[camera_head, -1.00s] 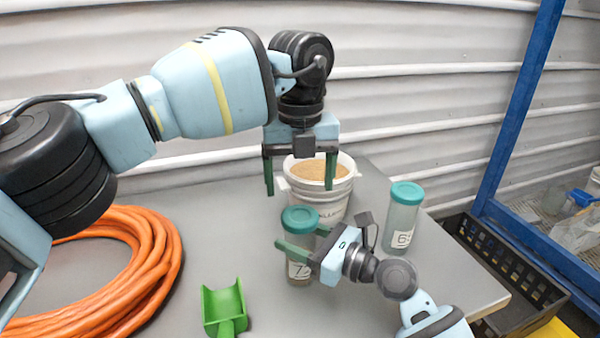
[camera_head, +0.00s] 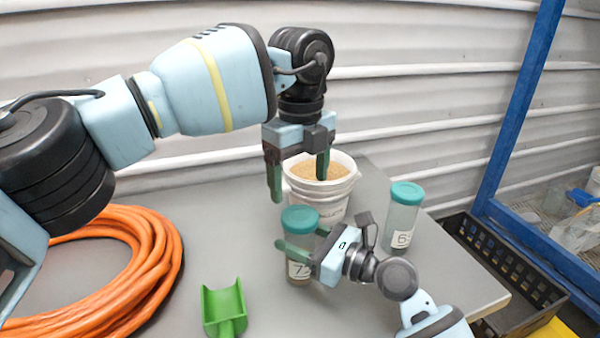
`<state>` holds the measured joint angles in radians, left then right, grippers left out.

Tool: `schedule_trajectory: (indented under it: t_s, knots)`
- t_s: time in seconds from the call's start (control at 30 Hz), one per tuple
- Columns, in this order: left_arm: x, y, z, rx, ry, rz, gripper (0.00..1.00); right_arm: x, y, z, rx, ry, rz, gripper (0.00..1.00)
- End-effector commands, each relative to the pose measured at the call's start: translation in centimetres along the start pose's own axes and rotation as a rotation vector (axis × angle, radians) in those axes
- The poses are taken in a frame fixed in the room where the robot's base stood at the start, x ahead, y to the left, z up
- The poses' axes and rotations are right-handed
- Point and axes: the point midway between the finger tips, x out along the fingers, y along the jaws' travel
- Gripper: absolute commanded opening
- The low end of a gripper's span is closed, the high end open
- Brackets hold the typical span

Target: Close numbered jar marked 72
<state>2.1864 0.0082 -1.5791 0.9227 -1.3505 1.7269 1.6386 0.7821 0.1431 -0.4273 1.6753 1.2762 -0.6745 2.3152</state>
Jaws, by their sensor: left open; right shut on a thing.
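The jar marked 72 (camera_head: 298,270) stands upright on the table in the middle front, with a teal lid (camera_head: 299,219) sitting on its top. I cannot tell whether the lid is screwed tight. My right gripper (camera_head: 298,250) is shut around the jar's upper body, just below the lid, and covers part of the label. My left gripper (camera_head: 299,180) is open and empty, pointing down above and behind the lid, in front of the white bucket.
A white bucket (camera_head: 322,207) of tan grain stands behind the jar. Another teal-lidded jar (camera_head: 402,218) stands to the right. A green scoop (camera_head: 224,309) and coiled orange hose (camera_head: 150,265) lie on the table (camera_head: 225,190). A black crate (camera_head: 510,265) is beyond its right edge.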

Motion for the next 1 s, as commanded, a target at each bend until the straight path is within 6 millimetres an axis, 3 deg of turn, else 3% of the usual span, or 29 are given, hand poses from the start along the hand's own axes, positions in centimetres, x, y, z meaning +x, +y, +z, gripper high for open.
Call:
schedule_trajectory:
  t_s: [0.5, 0.97, 1.0]
  knots:
    - [6.7, 0.1, 0.0, 0.001, 0.002, 0.003, 0.80, 0.0, 0.0, -0.1, 0.001, 0.001, 0.001, 0.00]
    - [7.6, 0.0, 0.0, 0.001, 0.001, 0.001, 0.80, 0.0, 0.0, -0.1, 0.001, 0.001, 0.001, 0.00]
    - [7.6, 0.0, 0.0, 0.001, 0.001, 0.001, 0.76, 0.0, 0.0, -0.1, 0.001, 0.001, 0.001, 0.00]
